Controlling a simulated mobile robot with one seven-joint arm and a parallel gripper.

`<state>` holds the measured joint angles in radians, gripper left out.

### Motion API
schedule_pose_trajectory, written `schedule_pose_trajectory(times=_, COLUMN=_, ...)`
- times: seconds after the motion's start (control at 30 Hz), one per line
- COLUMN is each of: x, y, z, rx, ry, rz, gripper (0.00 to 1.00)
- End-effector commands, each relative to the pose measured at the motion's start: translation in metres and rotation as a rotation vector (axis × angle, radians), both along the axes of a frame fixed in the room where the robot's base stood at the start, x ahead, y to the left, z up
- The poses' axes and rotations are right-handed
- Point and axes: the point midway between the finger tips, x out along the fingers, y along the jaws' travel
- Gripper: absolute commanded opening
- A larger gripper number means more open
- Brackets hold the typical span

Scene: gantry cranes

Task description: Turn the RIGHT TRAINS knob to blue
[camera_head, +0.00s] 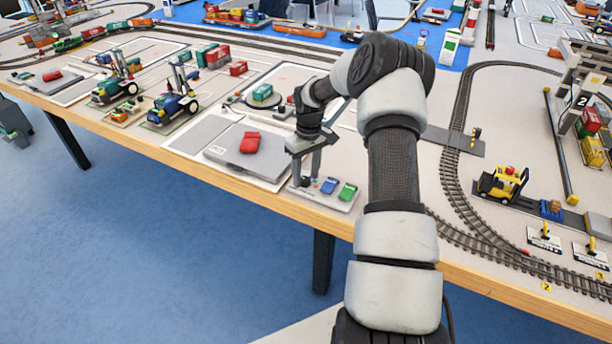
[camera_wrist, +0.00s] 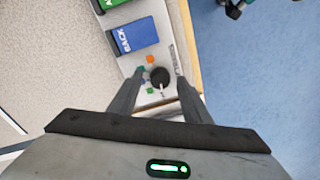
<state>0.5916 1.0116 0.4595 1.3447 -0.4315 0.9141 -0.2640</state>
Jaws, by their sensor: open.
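In the wrist view a small round black knob (camera_wrist: 160,76) stands on a light grey panel (camera_wrist: 157,48), with a pale pointer mark toward the picture's bottom. An orange dot (camera_wrist: 150,59) and a green dot (camera_wrist: 150,91) lie beside it; a blue patch (camera_wrist: 146,75) shows between them, near the left finger. The printed label along the panel edge is too small to read surely. My gripper (camera_wrist: 160,78) is open, its fingers on either side of the knob; contact cannot be told.
A blue block (camera_wrist: 134,35) marked BACK and a green block (camera_wrist: 110,3) sit on the same panel. In the head view a red block (camera_head: 250,142) on a grey plate stands left of my gripper. The table's wooden front edge (camera_head: 225,167) is close; rail track (camera_head: 455,160) lies right.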

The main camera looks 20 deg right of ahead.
Motion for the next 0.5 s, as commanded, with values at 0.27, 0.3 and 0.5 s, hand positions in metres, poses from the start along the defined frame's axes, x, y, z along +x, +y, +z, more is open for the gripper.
schedule_pose_trajectory(times=0.27, x=0.0003, y=0.0003, z=-0.004, rx=-0.001, ry=-0.001, rz=0.0, gripper=0.44)
schedule_pose_trajectory(times=0.3, x=0.0003, y=0.0003, z=-0.004, rx=-0.001, ry=-0.001, rz=0.0, gripper=0.44)
schedule_pose_trajectory(times=0.5, x=0.0002, y=0.0003, z=-0.0039, rx=-0.001, ry=-0.001, rz=0.0, gripper=0.15)
